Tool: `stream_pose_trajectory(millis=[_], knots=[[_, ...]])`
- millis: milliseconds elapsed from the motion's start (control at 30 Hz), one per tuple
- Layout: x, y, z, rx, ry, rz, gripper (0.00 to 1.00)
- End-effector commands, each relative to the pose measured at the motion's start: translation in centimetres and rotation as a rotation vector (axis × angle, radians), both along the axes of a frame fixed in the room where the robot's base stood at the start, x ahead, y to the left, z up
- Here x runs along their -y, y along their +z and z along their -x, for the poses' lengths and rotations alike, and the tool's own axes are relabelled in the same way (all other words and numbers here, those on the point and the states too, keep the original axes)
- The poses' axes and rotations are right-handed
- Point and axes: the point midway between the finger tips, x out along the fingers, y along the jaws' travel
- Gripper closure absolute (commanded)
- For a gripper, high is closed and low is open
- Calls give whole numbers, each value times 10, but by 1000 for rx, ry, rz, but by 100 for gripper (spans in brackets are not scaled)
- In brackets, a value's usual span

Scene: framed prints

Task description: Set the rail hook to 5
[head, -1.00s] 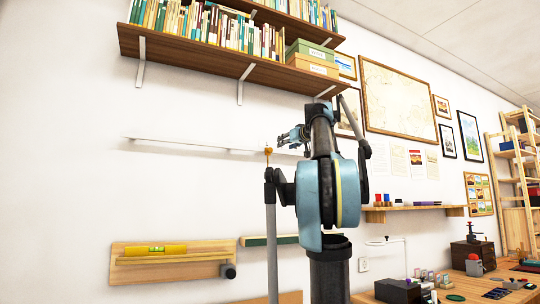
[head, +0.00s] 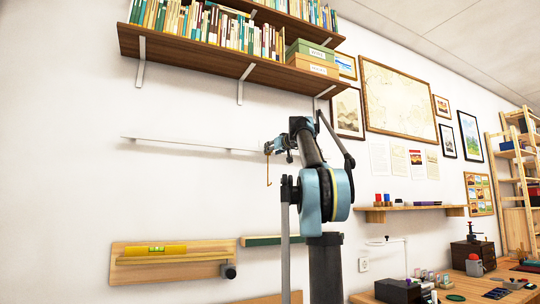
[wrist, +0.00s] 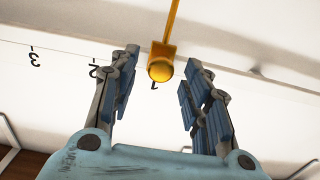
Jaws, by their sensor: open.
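The rail hook is a small yellow-orange slider (wrist: 161,64) with a thin rod; in the wrist view it sits by the mark 1, which it partly covers. The marks 2 and 3 show upside down to its left on the white rail (wrist: 60,58); no 5 is in view. My gripper (wrist: 162,60) is open, with one finger on each side of the slider and gaps showing on both sides. In the head view my gripper (head: 270,149) is at the right part of the rail (head: 190,146), and the hook's thin rod (head: 268,172) hangs below it.
A bookshelf (head: 220,68) with brackets is above the rail. A wooden board with a yellow level (head: 155,250) is on the wall below. Framed prints (head: 348,113) hang to the right. The wall along the rail's left is clear.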

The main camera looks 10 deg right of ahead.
Motion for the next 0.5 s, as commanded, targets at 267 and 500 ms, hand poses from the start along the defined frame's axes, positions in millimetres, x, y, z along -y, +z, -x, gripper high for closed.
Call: stream_pose_trajectory(millis=[267,500], knots=[[-8,0,-24,0,1,0,56],[-10,0,-29,0,0,0,56]])
